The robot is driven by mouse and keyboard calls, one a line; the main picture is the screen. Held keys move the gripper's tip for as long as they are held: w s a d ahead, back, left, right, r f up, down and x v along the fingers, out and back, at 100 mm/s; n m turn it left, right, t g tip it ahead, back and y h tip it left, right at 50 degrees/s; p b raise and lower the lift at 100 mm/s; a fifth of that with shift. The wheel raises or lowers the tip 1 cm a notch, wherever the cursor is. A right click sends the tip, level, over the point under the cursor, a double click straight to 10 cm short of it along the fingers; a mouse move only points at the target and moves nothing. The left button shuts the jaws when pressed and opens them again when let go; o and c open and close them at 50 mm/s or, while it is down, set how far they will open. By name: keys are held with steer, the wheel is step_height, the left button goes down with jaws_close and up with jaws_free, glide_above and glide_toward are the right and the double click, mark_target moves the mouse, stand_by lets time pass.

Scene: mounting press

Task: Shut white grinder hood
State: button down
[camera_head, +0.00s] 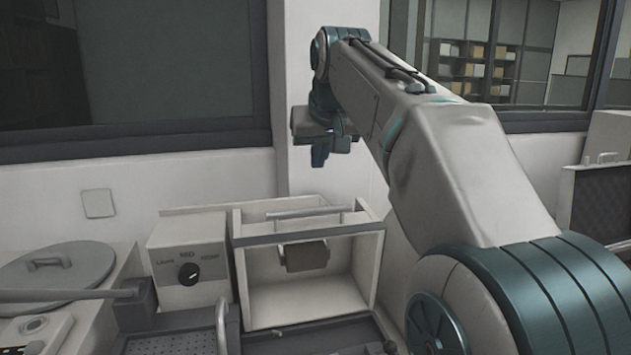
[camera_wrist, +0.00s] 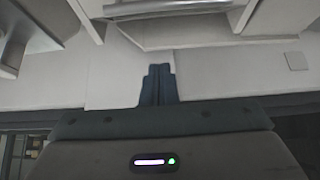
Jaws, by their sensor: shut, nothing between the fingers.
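The white grinder hood (camera_head: 240,262) is a box-like housing at the middle of the bench in the head view. Its front is open, and a brown-grey roller (camera_head: 306,256) shows inside. A grey bar handle (camera_head: 308,213) runs across its top; a grey bar also shows at the top edge of the wrist view (camera_wrist: 165,8). My gripper (camera_head: 319,155) is above and behind the handle, close to the wall, touching nothing that I can see. In the wrist view my gripper (camera_wrist: 157,70) has its dark fingers together and empty.
A control box with a black knob (camera_head: 189,274) stands left of the hood. Further left are a round grey lid (camera_head: 55,270) and a long dark lever (camera_head: 70,295). The wall and window are close behind. A dark panelled case (camera_head: 598,205) stands at the right.

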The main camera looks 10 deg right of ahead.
mark_target(317, 209)
steer(key=x, duration=0.8)
steer(key=shift+w+f, duration=0.1)
steer(key=shift+f, duration=0.15)
steer(key=shift+s+f, duration=0.45)
steer(key=shift+s, duration=0.35)
steer(key=shift+s+f, duration=0.45)
steer(key=shift+s, duration=0.35)
steer(key=shift+s, duration=0.15)
